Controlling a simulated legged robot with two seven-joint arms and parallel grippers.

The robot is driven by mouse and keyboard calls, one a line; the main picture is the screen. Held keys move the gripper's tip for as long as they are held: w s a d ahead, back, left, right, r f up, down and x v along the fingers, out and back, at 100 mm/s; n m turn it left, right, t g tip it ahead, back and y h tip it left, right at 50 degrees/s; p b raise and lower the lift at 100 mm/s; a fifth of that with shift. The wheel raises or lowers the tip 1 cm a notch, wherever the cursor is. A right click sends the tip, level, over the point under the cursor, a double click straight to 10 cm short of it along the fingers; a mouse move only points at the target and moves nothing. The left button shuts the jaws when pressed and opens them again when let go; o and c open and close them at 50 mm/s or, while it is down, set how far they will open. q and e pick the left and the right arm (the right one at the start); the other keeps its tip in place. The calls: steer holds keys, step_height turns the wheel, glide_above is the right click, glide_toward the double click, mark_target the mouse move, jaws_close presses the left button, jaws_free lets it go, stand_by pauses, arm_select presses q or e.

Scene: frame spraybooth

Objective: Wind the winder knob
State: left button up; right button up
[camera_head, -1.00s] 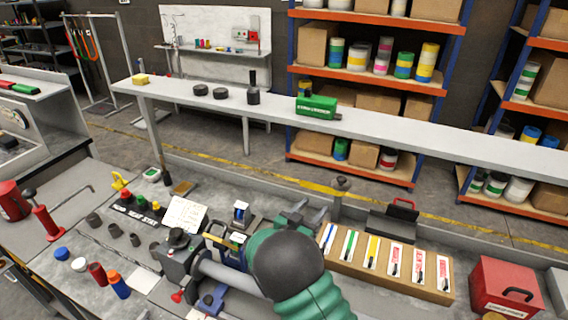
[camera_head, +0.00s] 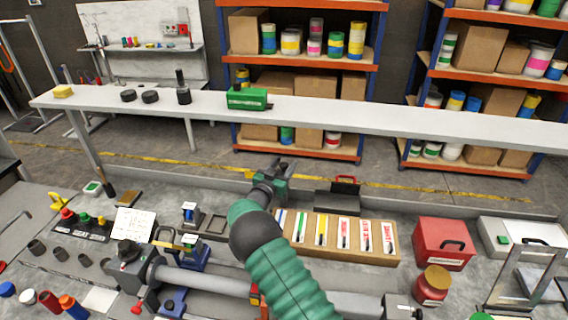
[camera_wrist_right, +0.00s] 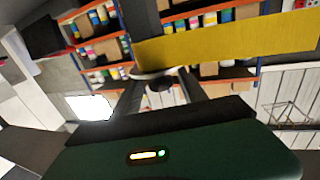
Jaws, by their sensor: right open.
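My right gripper (camera_head: 279,168) is open, in the middle of the head view at the far edge of the bench. In the right wrist view a small dark round knob with a grey rim (camera_wrist_right: 160,84) shows between the open fingers; I take it for the winder knob. I cannot tell whether the fingers touch it. In the head view my gripper hides the place where it stands. A second dark round knob (camera_head: 129,251) tops the grey clamp-like fixture at the lower left. My left gripper is not in view.
A card box (camera_head: 338,249), a red box (camera_head: 444,243) and a red jar (camera_head: 432,286) stand right of my arm. Several small tools and caps lie left. A long grey shelf (camera_head: 340,118) with a green box (camera_head: 248,99) runs behind.

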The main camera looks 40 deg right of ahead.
steer(key=shift+w+d+f, duration=0.15)
steer(key=shift+w, duration=0.1)
steer(key=shift+c, duration=1.1)
steer(key=shift+a, duration=0.2)
steer(key=c, duration=0.5)
jaws_close()
